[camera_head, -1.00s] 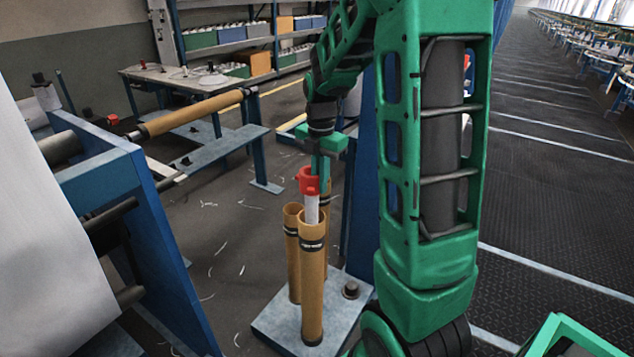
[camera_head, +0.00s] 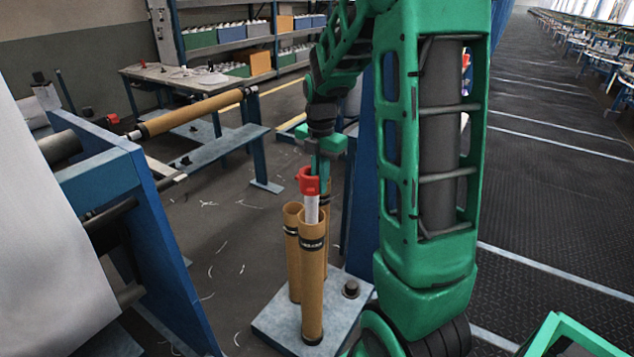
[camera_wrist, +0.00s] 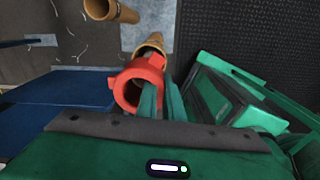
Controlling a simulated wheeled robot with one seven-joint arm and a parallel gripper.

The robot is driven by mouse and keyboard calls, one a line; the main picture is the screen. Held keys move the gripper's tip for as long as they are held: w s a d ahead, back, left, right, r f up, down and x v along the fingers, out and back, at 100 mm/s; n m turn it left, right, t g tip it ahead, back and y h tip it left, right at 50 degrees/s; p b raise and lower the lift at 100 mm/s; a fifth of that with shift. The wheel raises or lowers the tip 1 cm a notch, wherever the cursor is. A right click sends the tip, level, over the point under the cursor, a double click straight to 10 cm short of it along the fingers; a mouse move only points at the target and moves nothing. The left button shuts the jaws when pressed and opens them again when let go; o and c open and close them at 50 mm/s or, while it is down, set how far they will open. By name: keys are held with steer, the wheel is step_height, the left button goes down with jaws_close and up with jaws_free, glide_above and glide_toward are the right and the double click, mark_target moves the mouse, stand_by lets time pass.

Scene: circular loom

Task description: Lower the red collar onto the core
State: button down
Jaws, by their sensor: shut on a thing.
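My gripper (camera_head: 317,172) is shut on the red collar (camera_head: 306,183), a ring with an open middle. In the wrist view, the green fingers (camera_wrist: 150,97) grip the near side of the red collar (camera_wrist: 122,93). A pale stem (camera_head: 311,210) shows directly below the collar, at the mouth of the front brown core (camera_head: 312,285). I cannot tell how far the stem reaches into that core. The collar is above the core's rim, apart from it. The core stands upright with a dark band near its top. A brown core also shows beyond the collar in the wrist view (camera_wrist: 153,43).
Another upright core (camera_head: 292,255) stands close behind on the grey base plate (camera_head: 275,325), and a third is partly hidden. A dark knob (camera_head: 350,289) sits on the plate. A blue frame (camera_head: 150,215) with a white roll is at left. A horizontal brown roll (camera_head: 190,117) lies behind.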

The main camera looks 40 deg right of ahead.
steer(key=c, duration=1.8)
jaws_free()
steer(key=shift+f, duration=0.1)
steer(key=shift+a, duration=0.1)
step_height(320, 180, up, 11)
steer(key=shift+f, duration=0.1)
steer(key=shift+s, duration=0.1)
